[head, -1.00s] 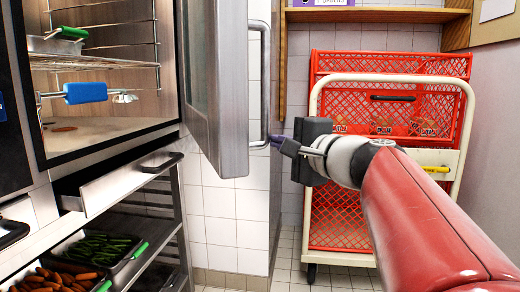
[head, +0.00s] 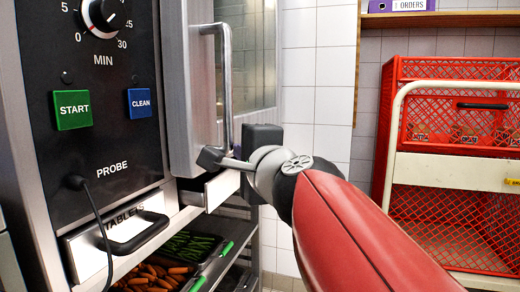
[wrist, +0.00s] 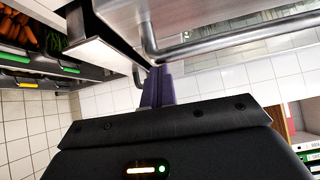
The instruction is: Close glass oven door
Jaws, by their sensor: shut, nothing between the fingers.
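The oven's glass door (head: 181,85) stands in front of the oven cavity in the head view, its free edge beside the control panel. Its side face shows, so it seems to stand out a little from the front; whether it touches the frame is not clear. Its long metal handle (head: 226,75) is upright. My gripper (head: 210,157) is shut and empty at the lower end of the handle, against or just in front of the door's lower part. In the wrist view the closed fingers (wrist: 156,86) point at the handle (wrist: 215,42); contact cannot be told.
A drawer (head: 222,189) sticks out below the door, close to my gripper. The control panel (head: 85,125) with a probe cable is at left. Pans of carrots (head: 157,272) and green vegetables (head: 185,244) sit below. A red crate trolley (head: 440,170) stands at right.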

